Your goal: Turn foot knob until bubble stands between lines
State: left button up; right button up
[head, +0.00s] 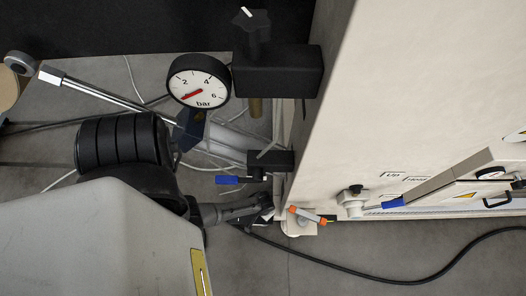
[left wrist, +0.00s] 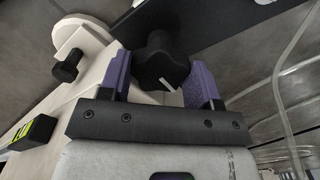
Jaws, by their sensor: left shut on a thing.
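My left gripper (head: 264,209) reaches in from the left in the head view, low beside the foot of the cream machine body. In the left wrist view its two purple fingers (left wrist: 163,80) are shut on a dark lobed knob (left wrist: 158,58) with a white pointer line, one finger on each side. In the head view this knob is mostly hidden by the gripper. A small level vial (head: 307,215) with orange ends lies just right of the gripper, tilted in the picture. Its bubble and lines are too small to make out. My right gripper is in neither view.
A bar gauge (head: 199,80) with a red needle and another black star knob (head: 252,28) stand above. The machine's cream panel (head: 410,90) closes off the right. A blue-handled lever (head: 230,180) is close above the gripper. A black cable (head: 390,279) crosses the floor.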

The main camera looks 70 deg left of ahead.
pick_arm(q)
jog(key=m+p, duration=0.2)
jog(key=p, duration=0.1)
jog(key=shift+r, duration=0.25)
jog(key=shift+f+m+p, duration=0.1)
jog(key=shift+m+p, duration=0.45)
jog(key=shift+m, duration=0.55)
jog(key=shift+f+m, duration=0.15)
jog(key=shift+m, duration=0.25)
jog(key=o, duration=0.9)
